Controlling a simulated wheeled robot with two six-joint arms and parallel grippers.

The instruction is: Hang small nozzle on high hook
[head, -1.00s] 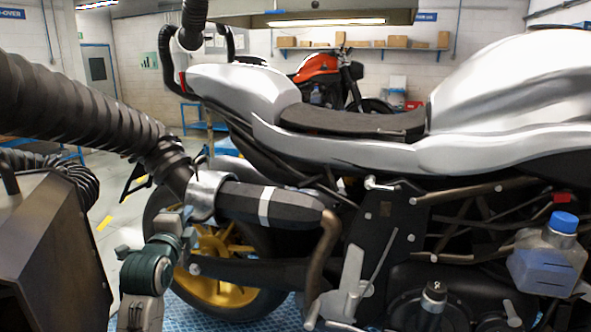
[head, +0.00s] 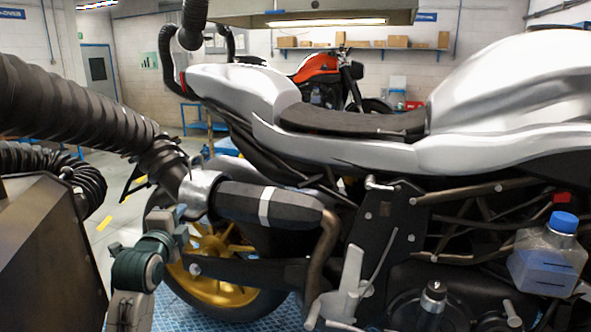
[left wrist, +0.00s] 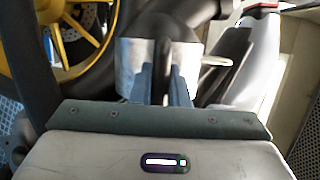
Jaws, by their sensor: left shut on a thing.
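The small nozzle (head: 201,190) is a silver metal cuff on the end of a thick black ribbed hose (head: 60,105). In the head view it sits at the rear end of the dark exhaust muffler (head: 285,207) and appears to overlap its tip. My left gripper (head: 181,214) is below the nozzle, shut on it. In the left wrist view both fingers (left wrist: 162,85) pinch a narrow dark part in front of the silver cuff (left wrist: 132,68). I cannot make out the high hook in these views. My right gripper is not in view.
The silver motorcycle (head: 350,150) fills the middle and right, with its yellow rear wheel (head: 215,265) behind my gripper. A dark box (head: 50,250) with a ribbed hose stands at the left front. A bottle with a blue cap (head: 548,255) is at right. Open floor lies behind the hose.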

